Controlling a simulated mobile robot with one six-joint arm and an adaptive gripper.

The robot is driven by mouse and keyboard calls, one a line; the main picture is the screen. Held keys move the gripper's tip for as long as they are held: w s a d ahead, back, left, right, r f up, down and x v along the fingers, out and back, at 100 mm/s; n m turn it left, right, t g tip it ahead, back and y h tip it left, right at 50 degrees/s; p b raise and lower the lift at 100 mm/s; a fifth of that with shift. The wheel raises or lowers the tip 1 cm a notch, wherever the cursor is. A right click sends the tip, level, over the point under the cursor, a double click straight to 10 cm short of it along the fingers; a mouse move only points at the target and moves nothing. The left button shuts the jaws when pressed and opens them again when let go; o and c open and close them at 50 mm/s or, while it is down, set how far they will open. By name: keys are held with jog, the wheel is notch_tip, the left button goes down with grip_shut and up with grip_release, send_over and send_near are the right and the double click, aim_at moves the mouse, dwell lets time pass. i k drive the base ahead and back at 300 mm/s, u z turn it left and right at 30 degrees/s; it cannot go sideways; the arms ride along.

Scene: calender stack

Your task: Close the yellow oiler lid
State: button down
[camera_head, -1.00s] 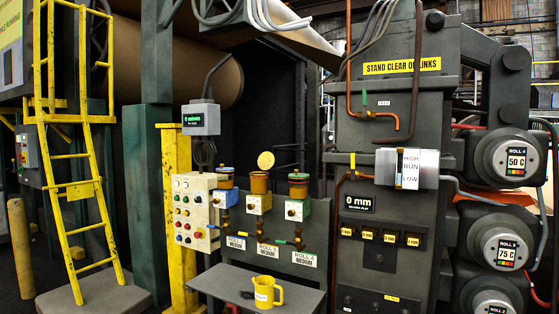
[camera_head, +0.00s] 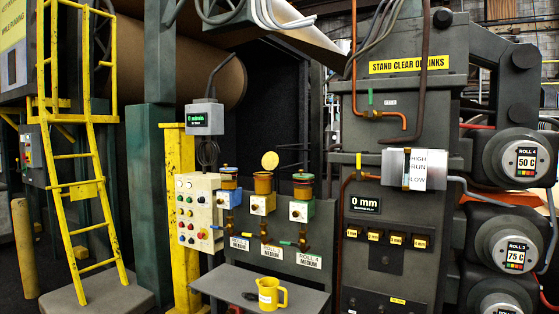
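Three oilers with amber cups stand in a row on the grey panel at the middle of the head view. My gripper is not in view.
A grey shelf (camera_head: 308,299) below the oilers carries a yellow jug (camera_head: 271,294) and a small dark object. A button panel (camera_head: 198,212) and yellow post stand to the left. The machine frame with rolls is at right.

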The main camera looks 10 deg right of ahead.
aim_at(270, 161)
jog(key=u, duration=0.05)
jog(key=i, duration=1)
jog(key=z, duration=0.05)
